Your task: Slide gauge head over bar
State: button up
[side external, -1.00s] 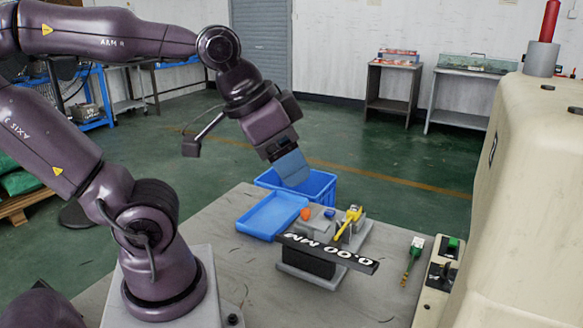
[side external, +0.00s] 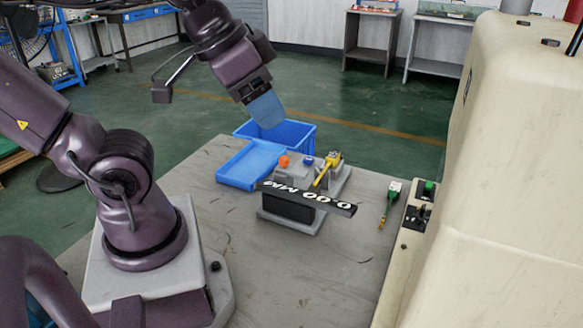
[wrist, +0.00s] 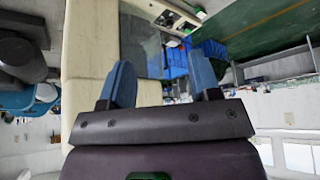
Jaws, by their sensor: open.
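A gauge with a black "0.00 MM" display (side external: 306,198) sits on a grey block on the table. A yellow part (side external: 328,168) stands on a grey fixture (side external: 338,182) just behind the display. Which part is the gauge head and which is the bar, I cannot tell. My gripper (side external: 266,110) has blue fingers and is in the air, above and behind the fixture, over the blue bin in the picture. In the wrist view my gripper (wrist: 160,82) has its two blue fingers apart with nothing between them.
A blue tray (side external: 250,165) and a blue bin (side external: 300,132) lie behind the fixture. Small orange (side external: 284,161) and blue (side external: 308,161) pieces sit by the fixture. A green-handled brush (side external: 389,204) lies at right, beside the large beige machine (side external: 500,130). The front of the table is bare.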

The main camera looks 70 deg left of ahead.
jog(key=shift+c, duration=0.5)
jog(key=n+g, duration=0.6)
jog(key=n, duration=0.6)
send_near(284, 157)
notch_tip(284, 157, down, 10)
jog(key=shift+s+f, duration=0.15)
jog(key=shift+f, duration=0.1)
grip_shut()
jog(key=shift+w+d, duration=1.7)
jog(key=shift+w, duration=0.05)
